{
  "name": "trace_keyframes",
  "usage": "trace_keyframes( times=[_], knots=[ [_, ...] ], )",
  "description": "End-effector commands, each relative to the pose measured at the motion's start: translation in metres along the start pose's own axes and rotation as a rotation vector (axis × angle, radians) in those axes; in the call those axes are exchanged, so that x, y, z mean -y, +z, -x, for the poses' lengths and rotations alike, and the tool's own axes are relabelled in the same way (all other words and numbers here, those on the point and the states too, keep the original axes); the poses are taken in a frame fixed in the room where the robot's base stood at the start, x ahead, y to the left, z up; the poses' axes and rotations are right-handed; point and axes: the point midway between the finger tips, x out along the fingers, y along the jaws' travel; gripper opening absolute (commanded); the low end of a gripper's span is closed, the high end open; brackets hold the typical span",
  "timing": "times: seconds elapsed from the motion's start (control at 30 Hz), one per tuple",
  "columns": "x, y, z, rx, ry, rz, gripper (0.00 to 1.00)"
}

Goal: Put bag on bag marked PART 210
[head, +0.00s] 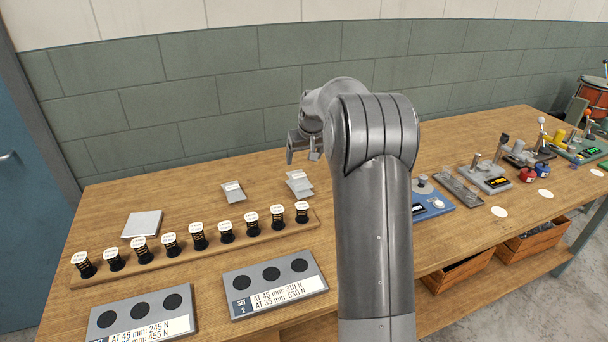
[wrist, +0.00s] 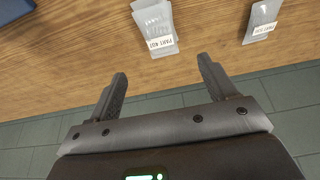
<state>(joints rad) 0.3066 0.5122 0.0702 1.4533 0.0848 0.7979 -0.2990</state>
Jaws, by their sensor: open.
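Small clear bags with white labels lie in two places near the back of the bench. A group of overlapping bags (head: 299,184) is on the right; it also shows in the wrist view (wrist: 153,22). A bag (head: 233,192) lies apart to its left and shows in the wrist view (wrist: 262,20). My gripper (head: 303,150) is above the back of the bench. In the wrist view its fingers (wrist: 162,72) are open and empty, with the overlapping bags beyond them.
A wooden rack (head: 200,248) of several springs with round labels stands in front of the bags. Two grey set plates (head: 275,284) (head: 142,316) lie nearer. A pale flat block (head: 142,224) is at left. Devices (head: 487,176) fill the right side. The wall (head: 230,90) stands close behind.

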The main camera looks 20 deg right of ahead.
Motion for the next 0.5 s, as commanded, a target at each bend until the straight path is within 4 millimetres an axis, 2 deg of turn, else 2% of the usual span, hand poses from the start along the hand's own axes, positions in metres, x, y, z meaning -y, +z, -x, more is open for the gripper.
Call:
trace_keyframes(
  times=[0.17, 0.27, 0.5],
  knots=[
    [0.019, 0.012, 0.038, -0.009, 0.005, 0.007, 0.78],
    [0.039, 0.030, 0.072, -0.016, 0.009, 0.014, 0.78],
    [0.084, 0.091, 0.149, -0.032, 0.019, 0.019, 0.78]
  ],
)
